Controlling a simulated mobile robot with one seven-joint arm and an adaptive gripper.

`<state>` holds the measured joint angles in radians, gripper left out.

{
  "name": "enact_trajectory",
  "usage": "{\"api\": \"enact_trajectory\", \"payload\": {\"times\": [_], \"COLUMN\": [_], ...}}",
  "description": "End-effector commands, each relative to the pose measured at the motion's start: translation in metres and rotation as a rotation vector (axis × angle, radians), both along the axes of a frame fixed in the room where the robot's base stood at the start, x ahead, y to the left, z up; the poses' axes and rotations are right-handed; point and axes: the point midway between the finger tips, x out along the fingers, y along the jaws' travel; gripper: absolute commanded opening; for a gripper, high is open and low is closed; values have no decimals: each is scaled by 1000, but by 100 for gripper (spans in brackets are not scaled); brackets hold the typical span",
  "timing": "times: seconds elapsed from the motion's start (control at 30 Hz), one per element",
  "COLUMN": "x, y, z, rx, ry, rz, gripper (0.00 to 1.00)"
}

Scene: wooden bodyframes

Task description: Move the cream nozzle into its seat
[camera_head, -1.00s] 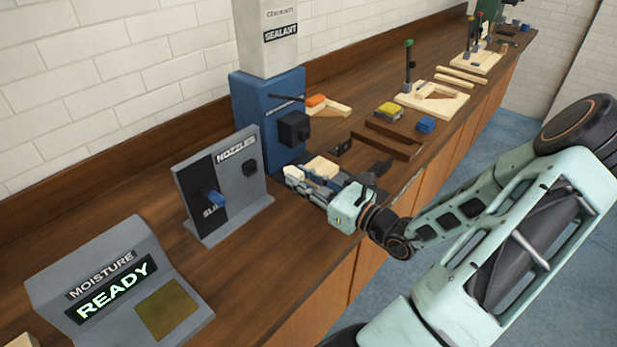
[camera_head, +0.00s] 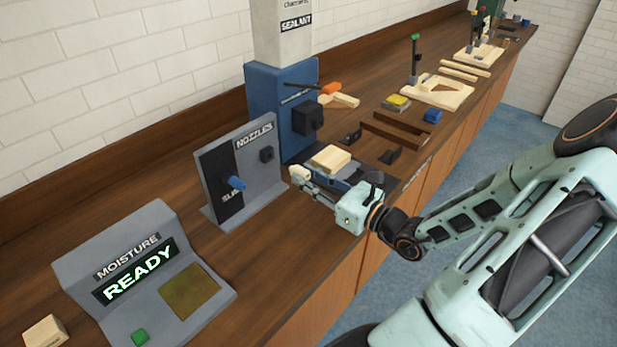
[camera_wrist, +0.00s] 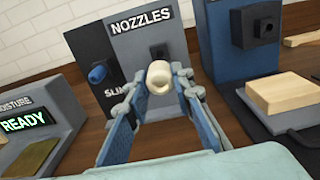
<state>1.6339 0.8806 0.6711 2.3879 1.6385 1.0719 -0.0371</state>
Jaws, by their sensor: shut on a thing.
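My gripper (camera_head: 312,184) is shut on the cream nozzle (camera_head: 299,174), a short ring-ended piece between the fingertips. The nozzle also shows in the wrist view (camera_wrist: 160,77), its round opening facing me. The grey board marked NOZZLES (camera_head: 258,176) stands upright just left of the gripper. A small black square seat (camera_head: 267,154) is on the board's right half. In the wrist view this seat (camera_wrist: 158,53) is partly hidden behind the nozzle. A blue nozzle (camera_head: 237,184) sticks out from the board's black left half. The gap between the cream nozzle and the board is hard to judge.
A blue SEALANT station (camera_head: 266,92) with a black square mount (camera_head: 307,118) stands behind. A wooden block (camera_head: 331,158) sits on a fixture beside my gripper. The MOISTURE unit reading READY (camera_head: 140,270) stands front left. Bare bench lies between it and the board.

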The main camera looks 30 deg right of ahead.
Motion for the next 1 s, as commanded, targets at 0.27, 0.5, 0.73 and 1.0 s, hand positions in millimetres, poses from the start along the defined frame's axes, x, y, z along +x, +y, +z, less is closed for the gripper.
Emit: {"api": "enact_trajectory", "payload": {"times": [0.27, 0.5, 0.73, 1.0], "x": [7, 29, 47, 55], "y": [3, 11, 17, 20], "z": [0, 0, 0, 0], "rx": [0, -1, 0, 0], "ry": [-1, 0, 0, 0], "rz": [3, 3, 2, 0], "gripper": [0, 0, 0, 0]}}
